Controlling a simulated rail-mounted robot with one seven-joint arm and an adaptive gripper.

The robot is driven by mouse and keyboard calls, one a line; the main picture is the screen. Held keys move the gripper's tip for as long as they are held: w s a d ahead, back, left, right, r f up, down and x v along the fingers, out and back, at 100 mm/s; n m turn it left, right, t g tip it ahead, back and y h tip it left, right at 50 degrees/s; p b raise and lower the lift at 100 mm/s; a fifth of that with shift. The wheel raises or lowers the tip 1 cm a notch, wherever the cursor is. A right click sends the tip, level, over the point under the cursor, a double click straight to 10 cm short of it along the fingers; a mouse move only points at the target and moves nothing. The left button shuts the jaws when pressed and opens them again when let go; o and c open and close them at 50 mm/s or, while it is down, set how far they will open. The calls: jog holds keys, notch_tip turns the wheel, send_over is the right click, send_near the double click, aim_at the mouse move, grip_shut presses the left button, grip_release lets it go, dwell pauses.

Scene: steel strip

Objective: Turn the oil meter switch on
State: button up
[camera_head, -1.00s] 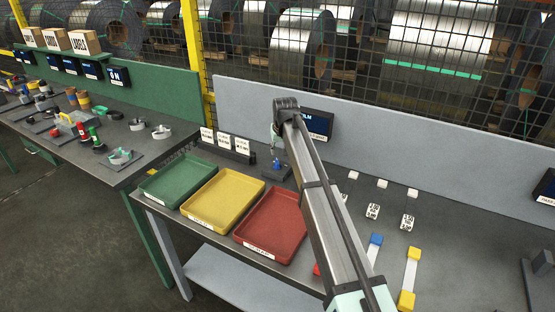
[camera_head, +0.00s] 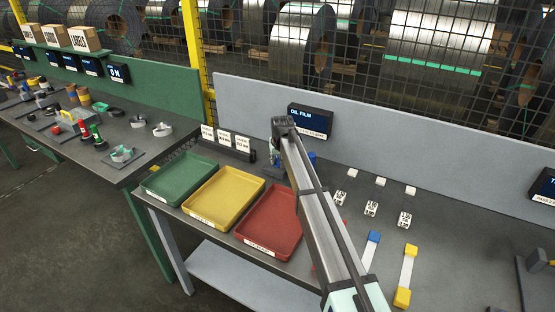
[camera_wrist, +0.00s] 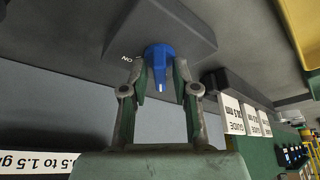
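The oil meter switch is a blue knob (camera_wrist: 160,60) on a dark grey base (camera_wrist: 185,22) in the wrist view. The white word ON stands upside down beside the knob, to its left. The knob's handle points down the picture. My gripper (camera_wrist: 160,80) has one finger on each side of the knob, very close to it; whether they press on it is unclear. In the head view my gripper (camera_head: 275,152) is over the switch, largely hiding it. The oil film display (camera_head: 310,121) is dark with blue text, on the grey back panel.
Green (camera_head: 150,187), yellow (camera_head: 200,218) and red (camera_head: 262,245) trays lie left of my arm. White guide labels (camera_head: 225,139) stand on a dark holder beside the switch. White tags (camera_head: 371,209) and bars with blue and yellow ends lie to the right.

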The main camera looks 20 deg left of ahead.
grip_shut()
jog(key=shift+m+b, duration=0.35)
jog(key=shift+m, duration=0.05)
jog(key=m+b, duration=0.1)
jog(key=m+h, duration=0.1)
jog(key=shift+a+f+m+t+b, duration=0.15)
jog(key=shift+a+m+t+b, duration=0.05)
jog(key=shift+m+t+b, duration=0.2)
jog(key=m+h+b, duration=0.2)
jog(key=m, duration=0.2)
jog(key=shift+a+m, duration=0.15)
jog(key=shift+m, duration=0.15)
jog(key=m+b, duration=0.1)
jog(key=m, duration=0.1)
jog(key=m+h+b, duration=0.1)
jog(key=m, duration=0.1)
jog(key=shift+w+a+h+b, duration=0.1)
jog(key=shift+h+b, duration=0.2)
jog(key=shift+b, duration=0.05)
jog(key=shift+m+g+h+b, duration=0.6)
jog(key=shift+m, duration=1.2)
